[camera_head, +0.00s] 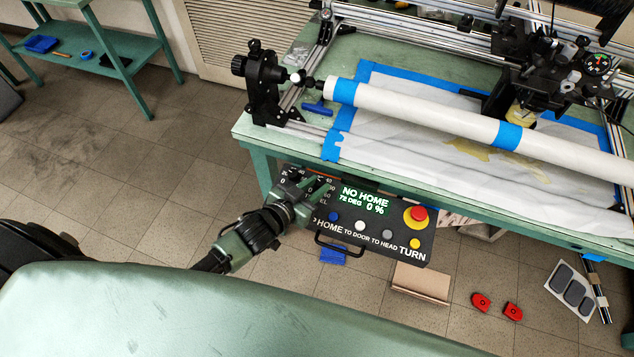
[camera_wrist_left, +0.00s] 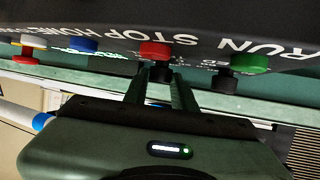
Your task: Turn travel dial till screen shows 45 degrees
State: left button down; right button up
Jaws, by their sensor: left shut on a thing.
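The control panel (camera_head: 378,225) hangs at the front of the green bench. Its screen (camera_head: 365,200) reads NO HOME, 72 DEG and 0 %. My left gripper (camera_head: 316,184) is at the panel's upper left, shut on the travel dial. In the left wrist view the travel dial (camera_wrist_left: 160,73) is a black knob between the fingertips, behind the red button (camera_wrist_left: 155,50). A second black dial (camera_wrist_left: 225,82) stands beside it, near the green button (camera_wrist_left: 249,63). The fingers cover most of the dial, so its pointer cannot be read. My right gripper is not in view.
A red and yellow stop button (camera_head: 417,214) sits at the panel's right, with a black handle below. A long white tube (camera_head: 430,112) lies over the bench. Red pieces (camera_head: 481,302) and a cardboard box (camera_head: 420,282) are on the floor.

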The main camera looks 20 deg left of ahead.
aim_at(284, 182)
pick_arm(q)
jog(key=shift+w+a+r+m+h, duration=0.15)
jog(key=shift+a+m+h, duration=0.15)
jog(key=shift+m+h, duration=0.2)
jog(key=shift+w+a+f+m+g+h, duration=0.1)
jog(key=shift+m+g+h, duration=0.2)
jog(key=shift+m+h, duration=0.15)
jog(key=shift+w+a+f+m+g+h, duration=0.1)
jog(key=shift+m+g+h, duration=0.2)
jog(key=shift+m+h, duration=0.15)
jog(key=m+g+h+b, duration=0.2)
jog(key=shift+w+a+m, duration=0.15)
jog(key=shift+m, duration=0.25)
jog(key=shift+m+g+h+b, duration=0.45)
jog(key=shift+m+g+h, duration=0.35)
jog(key=shift+h, duration=0.2)
jog(key=shift+r, duration=0.1)
jog(key=c, duration=1.1)
grip_release()
jog(key=shift+c, duration=0.2)
jog(key=b+v, duration=0.1)
jog(key=v, duration=0.6)
jog(key=shift+a+r, duration=0.15)
jog(key=shift+a, duration=0.15)
